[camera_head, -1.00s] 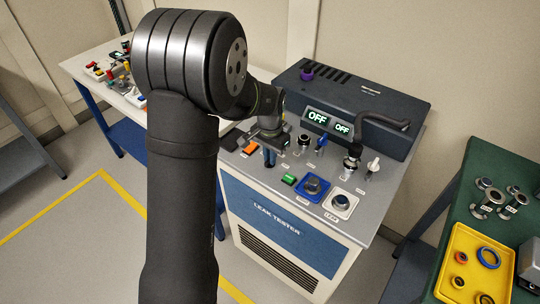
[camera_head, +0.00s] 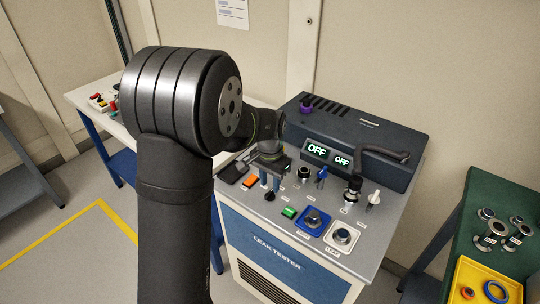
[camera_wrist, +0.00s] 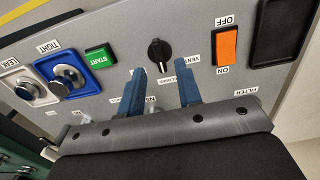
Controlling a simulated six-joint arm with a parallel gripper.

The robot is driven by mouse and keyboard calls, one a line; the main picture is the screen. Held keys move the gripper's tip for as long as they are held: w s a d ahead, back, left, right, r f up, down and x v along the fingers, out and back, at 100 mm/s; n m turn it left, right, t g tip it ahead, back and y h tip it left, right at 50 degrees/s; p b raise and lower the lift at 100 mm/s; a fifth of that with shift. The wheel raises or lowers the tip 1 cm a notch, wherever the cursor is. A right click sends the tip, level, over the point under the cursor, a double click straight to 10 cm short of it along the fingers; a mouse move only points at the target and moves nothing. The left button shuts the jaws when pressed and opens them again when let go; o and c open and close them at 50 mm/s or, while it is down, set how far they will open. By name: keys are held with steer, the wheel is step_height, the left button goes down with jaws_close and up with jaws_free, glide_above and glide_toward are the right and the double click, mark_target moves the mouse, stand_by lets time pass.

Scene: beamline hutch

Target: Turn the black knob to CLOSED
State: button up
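The black knob (camera_wrist: 159,52) stands on the grey panel in the wrist view, with a VENT label beside it. It also shows in the head view (camera_head: 270,196), just below my fingers. My gripper (camera_wrist: 162,68) is open, its two blue fingers apart with nothing between them. The fingertips appear close to the knob, one on each side of its line in the wrist view, but I see no contact. In the head view my gripper (camera_head: 270,182) is over the panel's left part.
An orange ON/OFF switch (camera_wrist: 227,46) and green START button (camera_wrist: 101,57) flank the knob. The dark console (camera_head: 370,139) with OFF displays stands behind.

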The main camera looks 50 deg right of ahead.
mark_target(270, 192)
step_height(270, 192, up, 14)
stand_by(0.3)
stand_by(0.5)
step_height(270, 192, down, 17)
steer(key=shift+f, duration=0.2)
stand_by(0.4)
steer(key=shift+r, duration=0.1)
